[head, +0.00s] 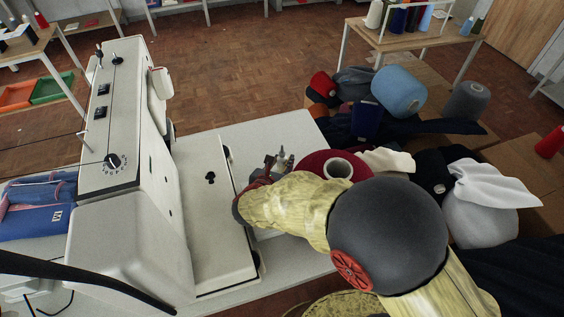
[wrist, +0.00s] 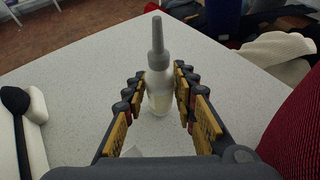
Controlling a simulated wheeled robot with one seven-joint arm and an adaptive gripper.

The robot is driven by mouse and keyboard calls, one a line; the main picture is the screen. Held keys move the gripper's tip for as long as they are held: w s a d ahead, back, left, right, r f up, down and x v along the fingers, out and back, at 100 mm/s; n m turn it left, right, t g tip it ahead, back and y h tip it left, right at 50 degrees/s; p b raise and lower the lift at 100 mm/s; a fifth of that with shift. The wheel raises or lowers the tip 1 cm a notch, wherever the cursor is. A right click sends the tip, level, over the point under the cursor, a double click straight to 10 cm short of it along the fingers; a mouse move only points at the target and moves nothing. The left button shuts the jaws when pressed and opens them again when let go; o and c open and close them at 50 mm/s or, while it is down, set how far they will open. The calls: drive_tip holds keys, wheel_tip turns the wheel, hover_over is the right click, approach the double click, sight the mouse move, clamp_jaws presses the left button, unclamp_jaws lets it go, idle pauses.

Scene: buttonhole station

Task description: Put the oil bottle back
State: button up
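The oil bottle (wrist: 160,83) is pale and translucent with a grey cap and long grey nozzle. It stands upright in the wrist view, between the fingertips of my gripper (wrist: 160,88). The fingers flank its body closely, with what look like narrow gaps at the sides; contact is hard to judge. The bottle's base appears to be at the tabletop. In the head view the nozzle (head: 281,150) rises beside my gripper (head: 272,165), and the lower part of the bottle is hidden by my arm.
The white sewing machine (head: 120,150) and its bed (head: 212,225) stand left of my gripper. A dark red yarn cone (head: 318,165) is close on the right, with a cream cloth (head: 390,160) beyond. The grey tabletop (head: 260,130) behind the bottle is clear.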

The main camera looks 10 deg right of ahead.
drive_tip(key=shift+o, duration=1.4)
drive_tip(key=shift+r, duration=0.2)
drive_tip(key=p+v, duration=0.4)
drive_tip(key=v, duration=0.8)
